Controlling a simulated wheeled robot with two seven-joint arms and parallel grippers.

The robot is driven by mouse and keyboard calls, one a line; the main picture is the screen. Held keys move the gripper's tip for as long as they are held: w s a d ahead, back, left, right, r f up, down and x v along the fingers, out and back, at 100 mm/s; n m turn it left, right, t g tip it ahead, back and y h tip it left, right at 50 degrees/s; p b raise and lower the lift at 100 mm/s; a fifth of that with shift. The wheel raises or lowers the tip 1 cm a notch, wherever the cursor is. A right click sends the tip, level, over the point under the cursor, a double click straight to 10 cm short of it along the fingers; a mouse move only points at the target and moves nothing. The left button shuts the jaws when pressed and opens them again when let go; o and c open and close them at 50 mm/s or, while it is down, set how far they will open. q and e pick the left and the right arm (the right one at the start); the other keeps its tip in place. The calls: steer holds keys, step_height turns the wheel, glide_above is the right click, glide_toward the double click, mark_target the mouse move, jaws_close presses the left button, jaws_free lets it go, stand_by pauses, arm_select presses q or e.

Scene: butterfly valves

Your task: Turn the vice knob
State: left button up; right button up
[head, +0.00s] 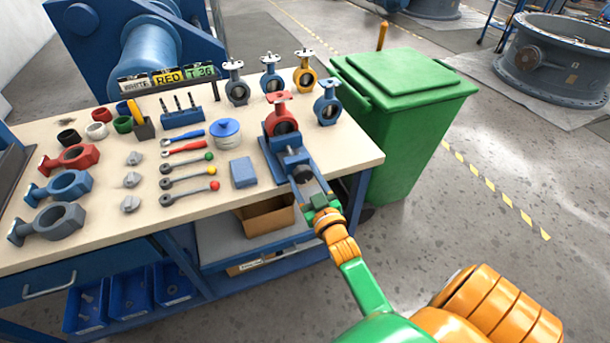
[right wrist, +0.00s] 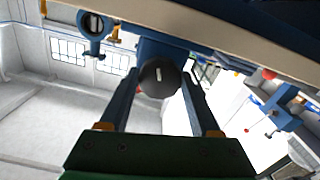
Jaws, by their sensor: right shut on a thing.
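The blue vice (head: 286,150) sits at the right front edge of the workbench, with a red valve body (head: 284,120) in its jaws. Its dark round knob (head: 302,173) faces out over the bench edge. In the right wrist view the knob (right wrist: 158,77) is a black disc with a short light slot mark, lying between the finger ends. My right gripper (head: 308,184) reaches up to the vice from below right and is shut on the knob. The fingers partly cover the knob in the head view. My left gripper is out of view.
The workbench (head: 354,158) holds rows of valve bodies, levers, rings and a blue-lidded tin (head: 227,130) left of the vice. Several assembled valves stand behind it. A green bin (head: 410,110) stands close to the bench's right side. The floor at the right front is clear.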

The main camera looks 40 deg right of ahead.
steer(key=m+p, duration=0.1)
steer(key=m, duration=0.3)
steer(key=shift+m, duration=0.3)
steer(key=m, duration=0.4)
steer(key=shift+f+p, duration=0.1)
steer(key=shift+p, duration=0.3)
steer(key=shift+m, duration=0.4)
steer(key=o, duration=1.4)
steer(key=shift+s, duration=0.1)
steer(key=v, duration=0.7)
